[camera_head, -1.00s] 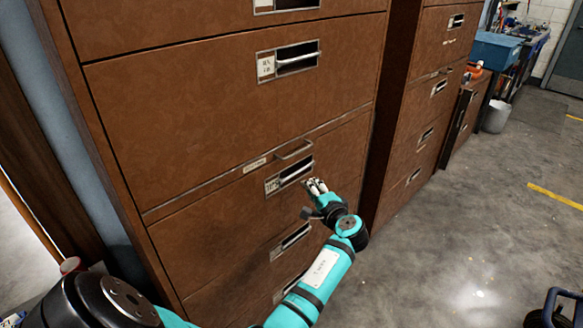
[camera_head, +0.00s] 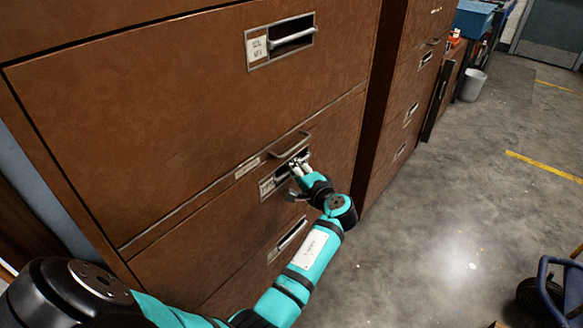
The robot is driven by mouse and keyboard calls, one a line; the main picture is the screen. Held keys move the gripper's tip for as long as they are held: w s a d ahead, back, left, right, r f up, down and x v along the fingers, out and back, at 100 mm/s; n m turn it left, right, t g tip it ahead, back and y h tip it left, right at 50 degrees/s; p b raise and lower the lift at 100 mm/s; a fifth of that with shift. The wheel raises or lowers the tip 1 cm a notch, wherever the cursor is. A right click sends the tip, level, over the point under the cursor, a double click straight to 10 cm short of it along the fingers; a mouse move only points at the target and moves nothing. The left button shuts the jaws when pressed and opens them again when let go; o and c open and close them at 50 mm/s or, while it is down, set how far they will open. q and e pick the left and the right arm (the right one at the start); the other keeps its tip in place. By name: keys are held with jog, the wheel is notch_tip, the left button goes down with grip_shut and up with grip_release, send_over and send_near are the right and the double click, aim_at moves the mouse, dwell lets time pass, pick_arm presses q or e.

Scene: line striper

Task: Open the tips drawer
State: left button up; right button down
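The brown cabinet has a drawer (camera_head: 190,235) with a small label (camera_head: 267,187) that seems to read TIPS. Its recessed metal handle (camera_head: 282,178) sits beside the label, and the drawer front looks flush with the cabinet. My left gripper (camera_head: 299,167) is at the right part of this handle, fingers pointing toward the recess, and hides part of it. The fingers overlap the handle in the picture; I cannot tell whether they touch or grip it. My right gripper is out of view.
A bar pull (camera_head: 290,147) sticks out just above the handle. A large drawer (camera_head: 190,110) is above and another handle (camera_head: 288,240) is below. A second cabinet (camera_head: 400,120) stands to the right. The concrete floor (camera_head: 430,240) is mostly clear; a blue-framed wheeled thing (camera_head: 545,285) stands at lower right.

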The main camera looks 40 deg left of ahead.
pick_arm(q)
jog(key=shift+c, duration=0.4)
grip_shut()
jog(key=shift+d, duration=0.1)
